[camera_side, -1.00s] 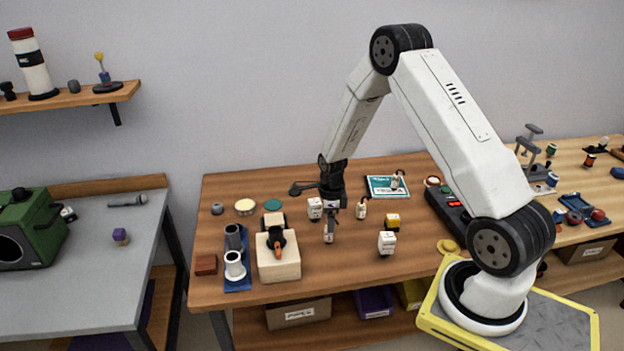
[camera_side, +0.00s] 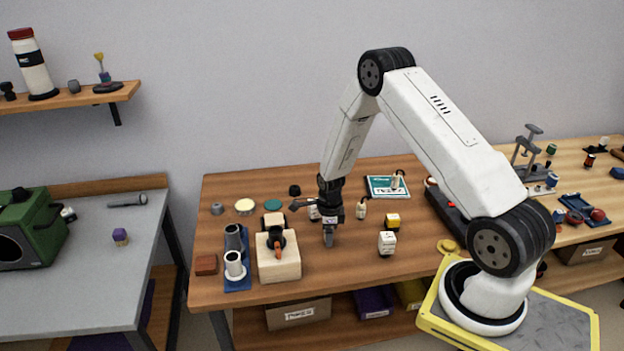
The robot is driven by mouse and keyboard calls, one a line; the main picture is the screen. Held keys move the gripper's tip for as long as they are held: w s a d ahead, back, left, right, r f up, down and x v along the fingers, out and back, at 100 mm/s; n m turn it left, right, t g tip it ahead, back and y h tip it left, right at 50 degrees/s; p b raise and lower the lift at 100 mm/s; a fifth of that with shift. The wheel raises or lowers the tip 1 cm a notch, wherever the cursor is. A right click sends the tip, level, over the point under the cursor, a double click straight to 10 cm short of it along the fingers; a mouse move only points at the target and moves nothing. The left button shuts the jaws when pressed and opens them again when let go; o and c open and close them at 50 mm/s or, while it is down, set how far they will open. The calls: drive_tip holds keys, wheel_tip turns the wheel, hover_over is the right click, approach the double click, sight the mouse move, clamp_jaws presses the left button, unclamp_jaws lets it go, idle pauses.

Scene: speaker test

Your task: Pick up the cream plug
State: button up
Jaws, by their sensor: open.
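My gripper (camera_side: 329,225) points down, low over the middle of the wooden table, with its jaws open. A small greyish piece shows right at its lower end; I cannot tell whether it is a finger or a thing standing there. A small cream piece with a dark top (camera_side: 361,210) stands just right of the gripper and looks like a cream plug. A similar cream piece (camera_side: 396,181) is on the teal booklet farther back.
A wooden block with an orange-and-black tool (camera_side: 280,264) and a blue tray with cylinders (camera_side: 238,284) are on the left. The table's front middle is clear.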

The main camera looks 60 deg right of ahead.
idle(0.5)
clamp_jaws()
drive_tip(key=shift+r, duration=0.65)
drive_tip(key=s+a+r, duration=0.4)
drive_tip(key=s+r, duration=0.7)
drive_tip(key=s, duration=0.2)
drive_tip(key=shift+a+r, duration=0.3)
drive_tip(key=shift+a, duration=0.1)
drive_tip(key=shift+s, duration=0.1)
